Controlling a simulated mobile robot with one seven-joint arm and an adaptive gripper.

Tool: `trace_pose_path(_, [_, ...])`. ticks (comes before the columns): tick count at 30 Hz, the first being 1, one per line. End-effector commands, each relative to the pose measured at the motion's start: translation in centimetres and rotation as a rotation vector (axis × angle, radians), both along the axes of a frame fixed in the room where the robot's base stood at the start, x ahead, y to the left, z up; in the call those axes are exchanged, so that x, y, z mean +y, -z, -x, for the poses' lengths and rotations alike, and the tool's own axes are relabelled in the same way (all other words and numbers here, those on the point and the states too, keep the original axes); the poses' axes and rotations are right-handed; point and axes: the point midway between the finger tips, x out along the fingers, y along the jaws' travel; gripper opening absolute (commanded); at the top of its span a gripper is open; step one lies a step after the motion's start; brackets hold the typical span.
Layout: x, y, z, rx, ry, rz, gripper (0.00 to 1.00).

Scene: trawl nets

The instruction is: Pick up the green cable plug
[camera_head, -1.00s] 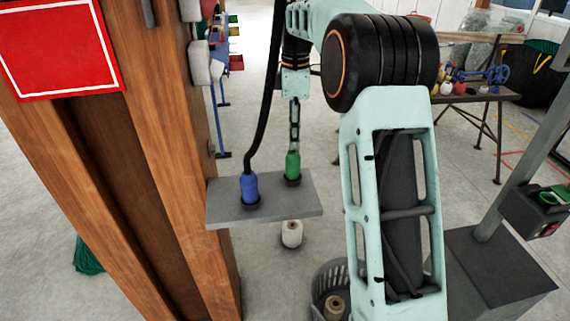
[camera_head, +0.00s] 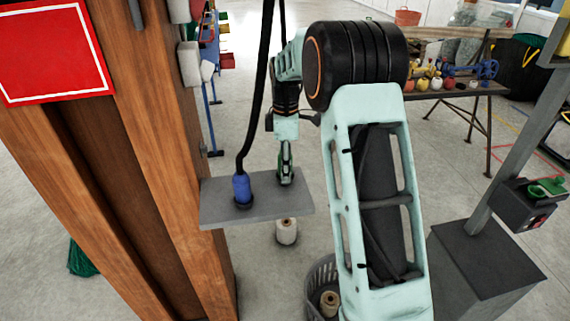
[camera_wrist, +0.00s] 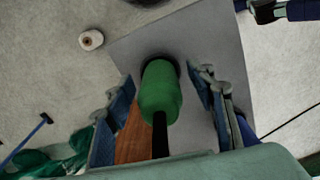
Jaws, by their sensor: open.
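The green cable plug (camera_wrist: 160,90) stands in a dark socket on the grey shelf (camera_head: 225,212), with its black cable running toward the wrist camera. My gripper (camera_head: 286,168) reaches down from above to the plug in the head view and hides most of it. In the wrist view my gripper (camera_wrist: 163,95) is open, with one finger on each side of the green plug and a gap visible on both sides. A blue plug (camera_head: 242,188) stands upright on the shelf to the left of the green one.
A black cable rises from the blue plug, close to my gripper's left. A wooden post (camera_head: 165,130) stands left of the shelf. A white spool (camera_head: 286,231) is on the floor below, and a grey basket (camera_head: 318,278) stands nearby.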

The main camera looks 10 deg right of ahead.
Motion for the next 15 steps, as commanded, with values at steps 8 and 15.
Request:
trace_pose_path(8, [-0.02,-0.04,-0.02,0.0,0.0,0.0,0.35])
trace_pose_path(15, [-0.03,-0.06,-0.01,0.0,0.0,0.0,0.08])
